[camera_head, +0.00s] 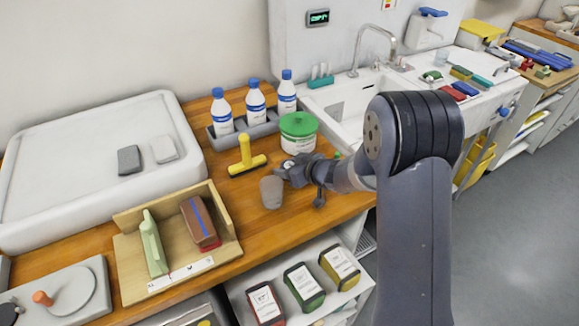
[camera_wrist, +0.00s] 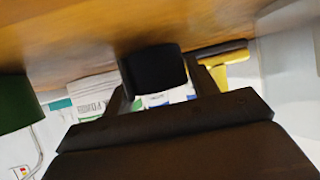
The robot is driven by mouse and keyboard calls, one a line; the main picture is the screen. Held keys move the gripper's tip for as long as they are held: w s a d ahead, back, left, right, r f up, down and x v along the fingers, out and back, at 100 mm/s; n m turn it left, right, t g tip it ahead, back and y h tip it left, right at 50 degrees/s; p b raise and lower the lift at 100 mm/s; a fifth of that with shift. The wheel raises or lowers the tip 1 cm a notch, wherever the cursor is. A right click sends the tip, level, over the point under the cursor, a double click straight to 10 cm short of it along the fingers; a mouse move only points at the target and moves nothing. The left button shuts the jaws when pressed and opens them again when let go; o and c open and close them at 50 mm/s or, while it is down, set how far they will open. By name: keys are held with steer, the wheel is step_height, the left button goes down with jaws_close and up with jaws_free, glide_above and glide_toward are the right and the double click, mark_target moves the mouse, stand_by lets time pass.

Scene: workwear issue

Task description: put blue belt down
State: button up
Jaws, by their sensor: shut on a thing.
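My gripper (camera_head: 283,180) is low over the wooden counter, shut on a dark grey, rounded, roll-like thing (camera_head: 271,192). In the wrist view the held thing (camera_wrist: 154,72) looks nearly black and sits between the two fingers (camera_wrist: 160,88). It shows no clear blue, and I cannot tell whether it is the blue belt. I cannot tell if it touches the counter. A brown block with a blue stripe (camera_head: 200,222) stands in the wooden tray in front and to the left.
The wooden tray (camera_head: 128,258) also holds a pale green piece (camera_head: 153,243). A yellow T-shaped tool (camera_head: 247,158), a green-lidded tub (camera_head: 298,132) and three bottles (camera_head: 255,98) stand close behind my gripper. Bare counter (camera_head: 245,205) lies left of the held thing.

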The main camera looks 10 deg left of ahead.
steer(key=o, duration=1)
steer(key=shift+o, duration=0.2)
